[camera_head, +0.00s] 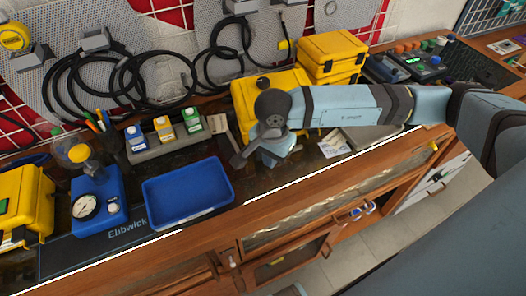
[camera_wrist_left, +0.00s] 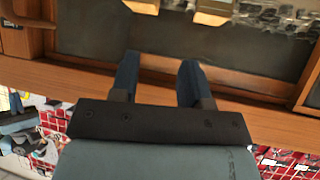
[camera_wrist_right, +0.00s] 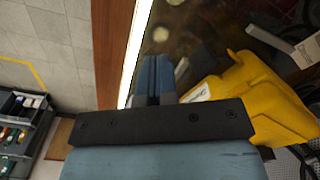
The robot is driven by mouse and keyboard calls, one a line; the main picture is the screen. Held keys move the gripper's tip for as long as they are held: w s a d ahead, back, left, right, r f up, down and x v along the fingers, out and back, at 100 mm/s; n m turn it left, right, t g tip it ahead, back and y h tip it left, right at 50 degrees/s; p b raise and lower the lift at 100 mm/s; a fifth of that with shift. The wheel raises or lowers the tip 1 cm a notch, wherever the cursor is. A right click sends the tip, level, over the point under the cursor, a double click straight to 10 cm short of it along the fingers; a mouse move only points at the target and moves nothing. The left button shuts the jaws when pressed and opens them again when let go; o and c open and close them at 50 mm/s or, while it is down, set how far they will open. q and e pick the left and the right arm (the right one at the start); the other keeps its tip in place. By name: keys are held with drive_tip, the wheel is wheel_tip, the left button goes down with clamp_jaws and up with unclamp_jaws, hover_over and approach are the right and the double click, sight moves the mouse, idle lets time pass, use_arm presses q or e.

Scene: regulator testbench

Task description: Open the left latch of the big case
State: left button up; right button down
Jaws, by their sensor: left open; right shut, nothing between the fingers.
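A yellow case (camera_head: 242,97), the largest in the middle of the bench, stands against the back, partly hidden behind my right arm. It also shows in the right wrist view (camera_wrist_right: 262,95), close to the right of the fingers. Its latches are hidden or too small to tell. My right gripper (camera_head: 240,159) is in front of the case, over the bench, its fingers shut and empty; they also show in the right wrist view (camera_wrist_right: 154,68). My left gripper (camera_wrist_left: 158,80) is open and empty in the left wrist view, facing wooden furniture and a dark panel.
Smaller stacked yellow cases (camera_head: 331,50) stand to the right. A blue tray (camera_head: 188,219), a blue gauge device (camera_head: 97,200) and another yellow case (camera_head: 24,205) are to the left. Black cables (camera_head: 120,82) hang behind. The bench's front edge (camera_head: 330,182) runs below my right arm.

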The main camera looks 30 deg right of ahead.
wheel_tip(320, 180, up, 7)
drive_tip(key=p, duration=0.2)
idle(0.7)
idle(0.4)
